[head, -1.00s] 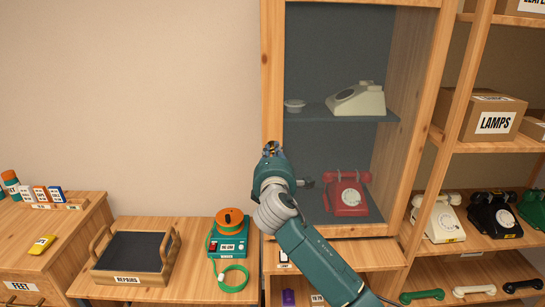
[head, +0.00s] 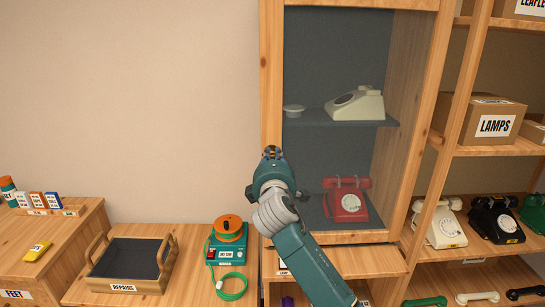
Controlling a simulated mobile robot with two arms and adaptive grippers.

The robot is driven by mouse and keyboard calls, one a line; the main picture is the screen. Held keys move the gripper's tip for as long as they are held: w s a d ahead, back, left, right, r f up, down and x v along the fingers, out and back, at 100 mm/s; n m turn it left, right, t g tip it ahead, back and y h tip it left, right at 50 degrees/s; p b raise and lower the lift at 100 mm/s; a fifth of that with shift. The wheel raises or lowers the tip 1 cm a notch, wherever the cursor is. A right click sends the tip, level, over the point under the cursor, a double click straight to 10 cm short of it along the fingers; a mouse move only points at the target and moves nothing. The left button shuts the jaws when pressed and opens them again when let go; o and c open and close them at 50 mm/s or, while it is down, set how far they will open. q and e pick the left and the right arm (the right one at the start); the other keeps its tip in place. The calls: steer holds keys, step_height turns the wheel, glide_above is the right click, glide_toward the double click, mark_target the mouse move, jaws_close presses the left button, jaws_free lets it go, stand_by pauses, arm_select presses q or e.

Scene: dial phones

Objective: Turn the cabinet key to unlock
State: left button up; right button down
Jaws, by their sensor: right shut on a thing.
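The glass-fronted wooden cabinet (head: 271,60) stands upright in the middle of the head view, with its door closed. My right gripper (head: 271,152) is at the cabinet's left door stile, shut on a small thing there. The key and lock are hidden behind the gripper, so I cannot see how far the key is turned. Behind the glass, a cream dial phone (head: 356,104) sits on the upper shelf and a red dial phone (head: 347,204) stands at the bottom. My left gripper is not in view.
A tray (head: 132,258) labelled REPAIRS and a teal device (head: 228,240) with a green cable stand on the lower bench at left. Open shelves at right hold a LAMPS box (head: 493,127) and several phones. The wall left of the cabinet is bare.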

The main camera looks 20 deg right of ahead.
steer(key=c, duration=1.7)
jaws_free()
steer(key=shift+s, duration=0.1)
steer(key=v, duration=1.2)
